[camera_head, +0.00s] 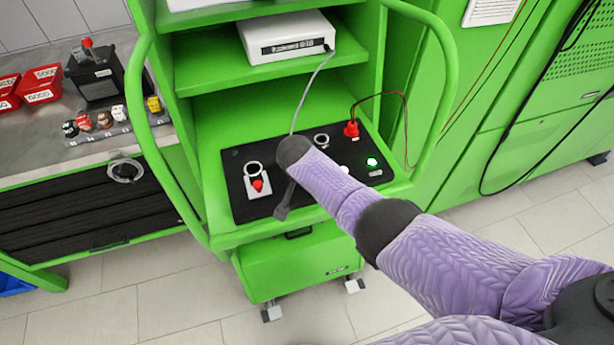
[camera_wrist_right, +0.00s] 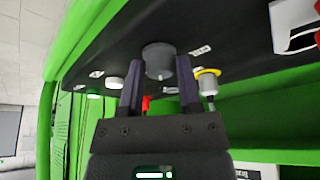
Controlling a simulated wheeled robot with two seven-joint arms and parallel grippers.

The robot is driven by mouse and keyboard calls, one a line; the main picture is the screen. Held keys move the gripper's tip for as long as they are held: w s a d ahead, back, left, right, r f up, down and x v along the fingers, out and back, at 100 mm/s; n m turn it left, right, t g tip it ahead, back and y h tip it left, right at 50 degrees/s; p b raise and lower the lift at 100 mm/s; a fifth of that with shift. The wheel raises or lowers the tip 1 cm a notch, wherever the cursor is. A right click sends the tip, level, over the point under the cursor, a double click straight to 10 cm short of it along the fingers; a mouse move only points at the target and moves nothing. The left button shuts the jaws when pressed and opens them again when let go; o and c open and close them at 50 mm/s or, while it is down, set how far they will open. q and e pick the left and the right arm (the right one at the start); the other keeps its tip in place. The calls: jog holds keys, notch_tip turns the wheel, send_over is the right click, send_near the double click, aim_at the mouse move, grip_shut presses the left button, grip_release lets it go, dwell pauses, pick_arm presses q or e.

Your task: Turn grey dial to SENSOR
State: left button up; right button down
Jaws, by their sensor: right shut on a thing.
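The grey dial (camera_wrist_right: 158,58) is a round knob on the black control panel (camera_wrist_right: 120,52) in the right wrist view. My right gripper (camera_wrist_right: 159,84) has one finger on each side of the dial and is shut on it. Labels sit near the dial, but their lettering is too small to read, so I cannot tell its setting. In the head view my right gripper (camera_head: 284,205) is a small dark shape at the front of the panel (camera_head: 235,172). My purple right arm hides the dial there. My left gripper is out of view.
A grey cable (camera_head: 312,80) hangs from the white box (camera_head: 287,40). Green handrails (camera_head: 165,130) flank the bench.

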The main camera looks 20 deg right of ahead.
jog(key=shift+c, duration=1.4)
grip_release()
jog(key=p+v, duration=0.5)
jog(key=v, duration=0.5)
jog(key=shift+p, duration=0.4)
